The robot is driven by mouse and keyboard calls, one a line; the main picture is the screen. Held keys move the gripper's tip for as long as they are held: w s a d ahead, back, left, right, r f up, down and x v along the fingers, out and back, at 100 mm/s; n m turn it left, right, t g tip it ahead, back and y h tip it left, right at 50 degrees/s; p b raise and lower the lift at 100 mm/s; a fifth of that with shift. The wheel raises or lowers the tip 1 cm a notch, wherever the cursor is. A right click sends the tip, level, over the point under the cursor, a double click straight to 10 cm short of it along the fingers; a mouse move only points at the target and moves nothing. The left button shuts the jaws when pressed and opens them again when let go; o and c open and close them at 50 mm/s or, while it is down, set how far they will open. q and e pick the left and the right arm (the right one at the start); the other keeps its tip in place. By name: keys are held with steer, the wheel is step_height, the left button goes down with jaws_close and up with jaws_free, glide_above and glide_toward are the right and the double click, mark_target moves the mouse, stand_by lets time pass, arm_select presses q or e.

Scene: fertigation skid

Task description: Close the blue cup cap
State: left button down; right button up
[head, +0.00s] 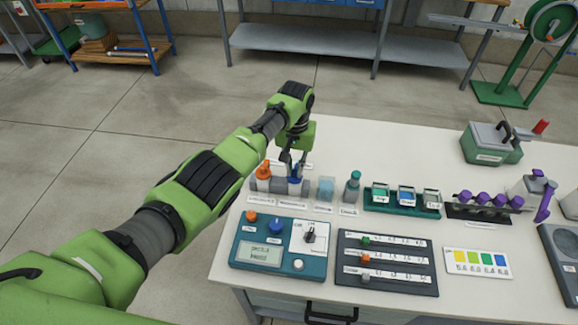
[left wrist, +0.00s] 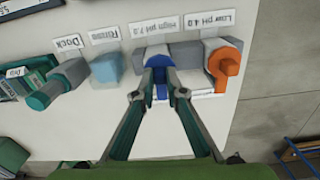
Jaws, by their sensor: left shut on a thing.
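The blue cup cap (head: 295,177) is in the row of small vessels near the table's left back part. In the left wrist view the blue cap (left wrist: 158,76) is at the grey cup behind the label "High pH 7.0" (left wrist: 154,27). My left gripper (head: 292,163) reaches down onto it from above. Its two fingertips (left wrist: 159,92) are closed in on the blue cap, one on each side. The fingers hide part of the cap, and I cannot tell whether it sits fully down on the cup. My right gripper is in neither view.
An orange-capped cup (head: 263,171) stands close to the left. A pale blue rinse block (head: 326,188) and a teal-topped docked piece (head: 352,187) stand to the right. A control box (head: 262,253) and a dark slider panel (head: 385,285) lie in front.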

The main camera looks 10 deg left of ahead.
mark_target(296, 171)
arm_select(q)
steer(key=shift+w+d+r+n, duration=0.1)
steer(key=shift+d+n, duration=0.1)
steer(key=shift+n, duration=0.3)
steer(key=c, duration=2)
jaws_free()
steer(key=shift+c, duration=0.2)
step_height(296, 171, up, 12)
